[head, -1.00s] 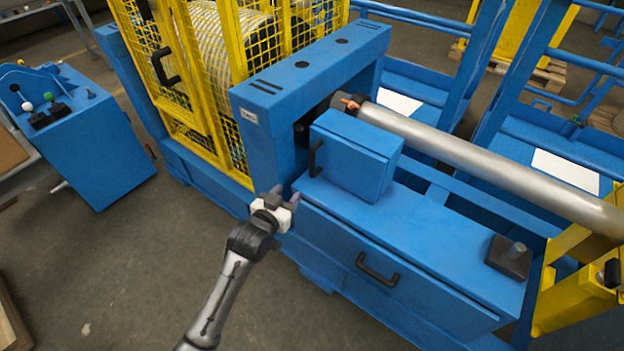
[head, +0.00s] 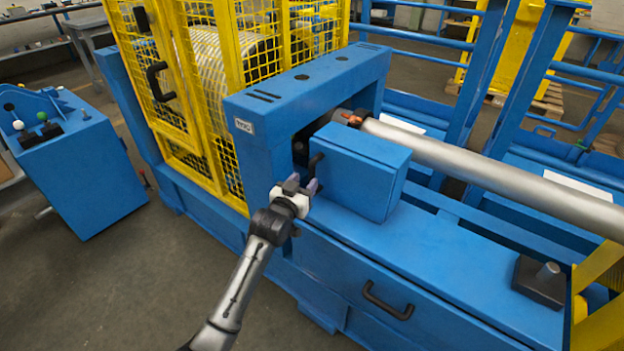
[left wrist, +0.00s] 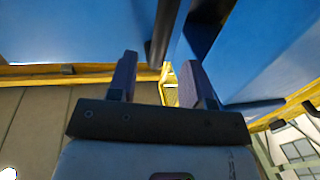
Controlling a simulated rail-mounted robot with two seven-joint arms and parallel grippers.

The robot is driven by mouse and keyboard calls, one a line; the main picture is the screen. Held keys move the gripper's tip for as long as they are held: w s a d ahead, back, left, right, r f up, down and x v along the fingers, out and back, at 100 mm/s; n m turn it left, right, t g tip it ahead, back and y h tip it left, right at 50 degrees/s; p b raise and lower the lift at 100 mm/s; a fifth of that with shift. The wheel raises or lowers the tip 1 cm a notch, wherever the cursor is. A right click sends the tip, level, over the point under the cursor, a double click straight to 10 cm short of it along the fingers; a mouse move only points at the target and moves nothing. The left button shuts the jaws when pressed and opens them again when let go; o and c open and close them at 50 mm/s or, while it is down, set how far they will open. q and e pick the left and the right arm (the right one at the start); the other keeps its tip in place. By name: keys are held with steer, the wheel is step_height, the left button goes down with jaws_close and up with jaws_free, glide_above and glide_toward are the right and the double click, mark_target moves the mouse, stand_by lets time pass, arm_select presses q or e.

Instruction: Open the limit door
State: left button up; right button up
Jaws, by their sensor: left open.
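A blue box (head: 358,180) stands on the blue machine bed, most likely the one with the limit door. A black handle (head: 316,167) is on its left edge, and its door looks closed. My left gripper (head: 302,186) is open and empty, just in front of and slightly below this handle. In the left wrist view, the two fingers (left wrist: 159,62) are spread apart. A dark bar (left wrist: 163,32), likely the handle, shows beyond and between the fingertips; I cannot tell whether they touch it. My right gripper is in neither view.
A blue frame block (head: 262,110) stands left of the box. Behind it is a yellow mesh guard (head: 200,90) with its own black handle. A steel shaft (head: 480,170) runs behind the box. A drawer handle (head: 387,302) is below. Open floor lies at front left.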

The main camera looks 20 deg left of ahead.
mark_target(310, 175)
arm_select(q)
steer(key=w, duration=0.2)
steer(key=w+b, duration=0.1)
steer(key=shift+w+d+f+b, duration=0.15)
steer(key=shift+w+d+b, duration=0.05)
steer(key=shift+w+b, duration=0.15)
steer(key=shift+w, duration=0.85)
steer(key=shift+c, duration=0.3)
steer(key=c, duration=0.6)
jaws_close()
